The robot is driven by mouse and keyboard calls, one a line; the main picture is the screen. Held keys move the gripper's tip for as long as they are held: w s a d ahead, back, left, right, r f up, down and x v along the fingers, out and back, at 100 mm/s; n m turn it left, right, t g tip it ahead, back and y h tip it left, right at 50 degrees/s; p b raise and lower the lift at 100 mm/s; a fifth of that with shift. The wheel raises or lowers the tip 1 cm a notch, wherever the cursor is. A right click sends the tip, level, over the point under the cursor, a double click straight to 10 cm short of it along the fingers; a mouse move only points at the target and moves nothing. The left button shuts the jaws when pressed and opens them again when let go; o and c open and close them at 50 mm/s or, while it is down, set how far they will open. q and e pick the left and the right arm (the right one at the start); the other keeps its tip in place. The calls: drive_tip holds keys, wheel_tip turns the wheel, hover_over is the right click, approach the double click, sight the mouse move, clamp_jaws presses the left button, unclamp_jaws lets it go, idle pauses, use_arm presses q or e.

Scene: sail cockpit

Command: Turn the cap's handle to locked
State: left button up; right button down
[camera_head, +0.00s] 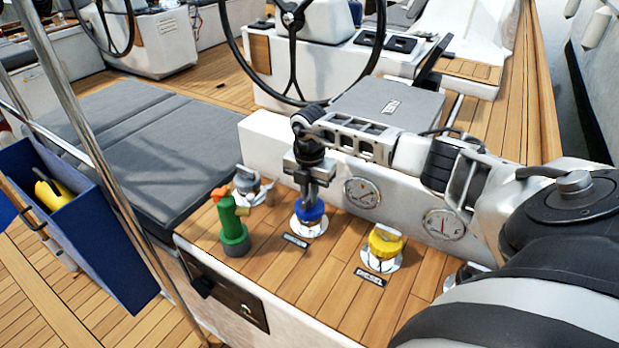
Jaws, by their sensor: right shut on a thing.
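A blue cap (310,212) sits on a round white deck fitting (308,229) on the wooden ledge, with a dark label in front of it. My right gripper (311,196) points down from above and is shut on the blue cap's upper part. The fingers hide the cap's handle, so its angle cannot be told. A yellow cap (385,241) sits on another white fitting to the right, with its own dark label. My left gripper is not in view.
A green bottle-like object with an orange top (231,222) stands close to the left of the blue cap. A grey fitting (250,183) is behind it. Two round gauges (362,192) are on the white wall behind. A blue bin (90,235) hangs at the left.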

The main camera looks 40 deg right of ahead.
idle(0.3)
drive_tip(key=c, duration=1.5)
unclamp_jaws()
wheel_tip(320, 180, up, 16)
drive_tip(key=b, duration=0.1)
